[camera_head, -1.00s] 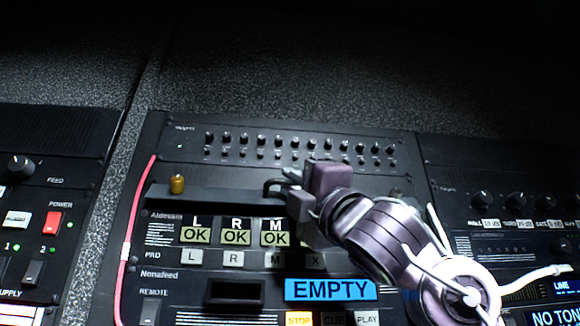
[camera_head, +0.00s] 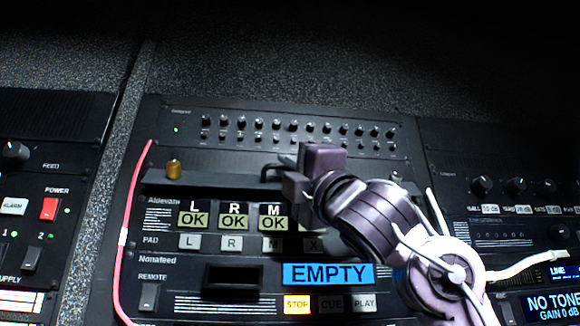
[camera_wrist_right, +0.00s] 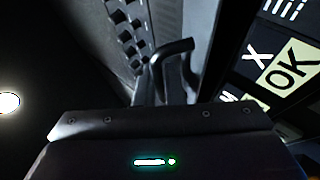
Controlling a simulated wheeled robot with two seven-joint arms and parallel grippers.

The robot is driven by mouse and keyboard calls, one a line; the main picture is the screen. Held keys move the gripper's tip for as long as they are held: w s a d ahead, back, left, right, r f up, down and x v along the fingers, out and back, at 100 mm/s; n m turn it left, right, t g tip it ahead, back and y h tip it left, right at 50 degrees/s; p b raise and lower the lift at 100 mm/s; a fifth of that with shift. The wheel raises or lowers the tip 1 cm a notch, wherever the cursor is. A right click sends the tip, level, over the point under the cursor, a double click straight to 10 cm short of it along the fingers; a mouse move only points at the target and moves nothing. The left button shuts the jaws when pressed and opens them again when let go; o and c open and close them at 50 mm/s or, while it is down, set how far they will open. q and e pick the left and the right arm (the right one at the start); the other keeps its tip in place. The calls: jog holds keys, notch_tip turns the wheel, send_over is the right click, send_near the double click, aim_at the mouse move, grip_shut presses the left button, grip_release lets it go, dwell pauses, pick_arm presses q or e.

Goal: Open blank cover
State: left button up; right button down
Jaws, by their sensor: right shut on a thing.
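The blank cover (camera_head: 215,181) is a dark strip across the middle rack column, below the row of small knobs. A brass thumbscrew (camera_head: 174,169) stands at its left end. A dark bent handle (camera_head: 272,168) sticks out near its middle and also shows in the right wrist view (camera_wrist_right: 176,48). My right gripper (camera_head: 298,172) is shut on the handle, coming from the right. Its fingers and wrist hide the cover's middle right and part of the handle. I cannot tell how far the cover is tilted. My left gripper is not in view.
Below the cover are lit OK displays (camera_head: 235,221), an EMPTY screen (camera_head: 328,274) and lit buttons (camera_head: 297,304). A pink cable (camera_head: 128,215) runs down the left side. A white cable (camera_head: 515,267) crosses at the right. Racks stand on both sides.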

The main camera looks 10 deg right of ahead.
jog(key=shift+r+m+h, duration=0.2)
jog(key=shift+m+h, duration=0.1)
jog(key=shift+m, duration=0.1)
jog(key=shift+s+r+m+g+h, duration=0.1)
jog(key=shift+r+m+g+h, duration=0.4)
jog(key=shift+m+g+h, duration=0.4)
jog(key=shift+w+r+m+g+h, duration=0.15)
jog(key=shift+r+m+g+h, duration=0.05)
jog(key=shift+m+g+h, duration=0.4)
jog(key=shift+w+r+m+g+h, duration=0.2)
jog(key=shift+m+g+h, duration=0.3)
jog(key=shift+h, duration=0.2)
jog(key=shift+r, duration=0.1)
jog(key=c, duration=1.8)
grip_release()
jog(key=shift+s, duration=0.1)
